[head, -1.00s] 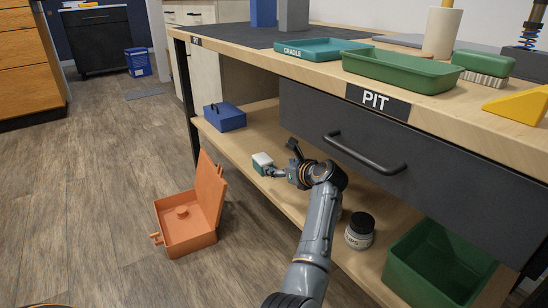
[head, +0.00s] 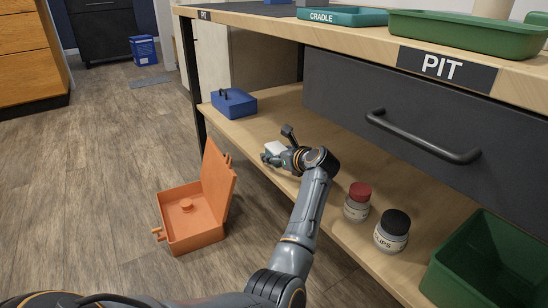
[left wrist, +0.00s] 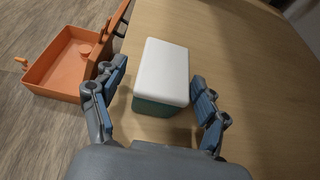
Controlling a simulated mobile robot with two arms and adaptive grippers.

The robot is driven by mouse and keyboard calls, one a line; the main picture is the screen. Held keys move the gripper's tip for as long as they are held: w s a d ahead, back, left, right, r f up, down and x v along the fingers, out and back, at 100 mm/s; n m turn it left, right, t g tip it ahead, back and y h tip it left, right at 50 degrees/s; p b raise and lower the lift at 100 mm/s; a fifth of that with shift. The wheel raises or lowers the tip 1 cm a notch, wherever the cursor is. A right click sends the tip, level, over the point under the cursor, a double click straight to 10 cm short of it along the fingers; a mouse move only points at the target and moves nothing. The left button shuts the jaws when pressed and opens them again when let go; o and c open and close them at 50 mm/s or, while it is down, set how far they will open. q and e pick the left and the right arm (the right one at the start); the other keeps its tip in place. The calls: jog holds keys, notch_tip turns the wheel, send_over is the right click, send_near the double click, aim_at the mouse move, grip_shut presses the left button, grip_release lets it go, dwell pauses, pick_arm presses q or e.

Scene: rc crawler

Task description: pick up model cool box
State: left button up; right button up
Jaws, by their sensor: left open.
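The model cool box is a small box with a white lid and a green body. In the left wrist view the cool box (left wrist: 163,75) stands upright on the wooden shelf, between the spread fingers of my left gripper (left wrist: 158,105). The fingers are open, with a gap on both sides of it. In the head view the cool box (head: 275,148) is partly hidden behind my left gripper (head: 272,158), low over the shelf (head: 262,126). My right gripper is not seen.
An open orange case (head: 194,208) stands on the floor left of the shelf. A blue box (head: 234,103) is farther back on the shelf. A red-lidded jar (head: 357,203), a black-lidded jar (head: 392,232) and a green bin (head: 490,262) are nearer. A dark drawer (head: 400,110) hangs above.

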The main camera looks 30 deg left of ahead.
pick_arm(q)
jog(key=shift+w+a+f, duration=0.25)
jog(key=shift+w+a, duration=0.1)
jog(key=shift+a, duration=0.2)
jog(key=shift+d+r, duration=0.1)
jog(key=shift+r, duration=0.1)
jog(key=shift+c, duration=0.9)
jog(key=shift+s, duration=0.1)
jog(key=c, duration=1.1)
